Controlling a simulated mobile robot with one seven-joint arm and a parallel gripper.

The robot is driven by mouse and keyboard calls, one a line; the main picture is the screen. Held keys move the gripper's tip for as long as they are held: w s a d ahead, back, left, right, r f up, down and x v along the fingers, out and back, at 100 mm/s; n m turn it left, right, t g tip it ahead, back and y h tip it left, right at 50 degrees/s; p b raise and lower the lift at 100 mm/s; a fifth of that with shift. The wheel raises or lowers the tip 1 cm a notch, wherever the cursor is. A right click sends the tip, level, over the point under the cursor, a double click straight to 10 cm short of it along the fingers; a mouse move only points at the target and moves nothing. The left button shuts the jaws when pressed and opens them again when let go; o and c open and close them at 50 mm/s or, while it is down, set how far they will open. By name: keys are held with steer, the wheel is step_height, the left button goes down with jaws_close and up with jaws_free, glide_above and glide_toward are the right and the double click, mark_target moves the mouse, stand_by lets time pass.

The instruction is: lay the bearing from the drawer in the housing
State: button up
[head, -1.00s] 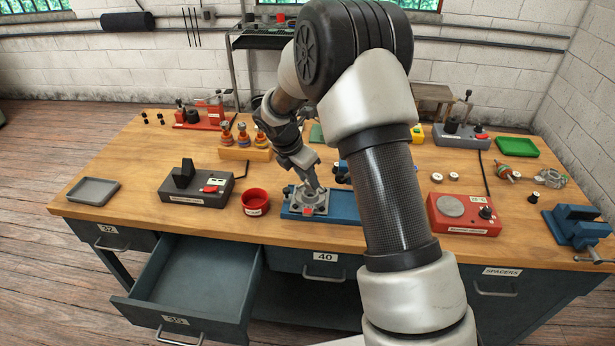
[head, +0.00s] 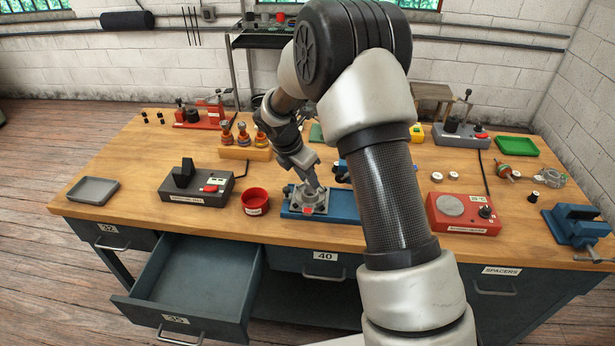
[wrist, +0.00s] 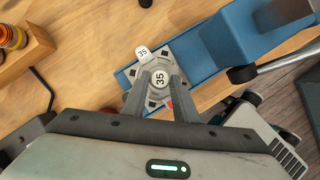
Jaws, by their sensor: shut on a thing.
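The bearing (wrist: 160,77), a small round piece with a "35" label on its face, is between my fingertips in the wrist view. My gripper (wrist: 160,88) is shut on it, and it also shows in the head view (head: 314,186). The grey metal housing (head: 309,203) is clamped on a blue fixture (head: 343,208). The bearing is over the middle of the housing (wrist: 182,66); I cannot tell whether it touches the seat. A second "35" tag (wrist: 143,52) is at the housing's edge. The open drawer (head: 195,275), labelled 35, looks empty.
A red bowl (head: 255,202) and a grey tester (head: 197,186) stand left of the fixture. A wooden rack (head: 243,153) with several coil-like parts is behind. A grey tray (head: 93,191) lies at the far left.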

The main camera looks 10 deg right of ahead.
steer(key=shift+f+b, duration=0.7)
steer(key=shift+f, duration=0.65)
stand_by(0.8)
steer(key=o, duration=1.1)
steer(key=shift+r+p, duration=3.35)
steer(key=shift+r, duration=0.6)
steer(key=shift+r, duration=0.1)
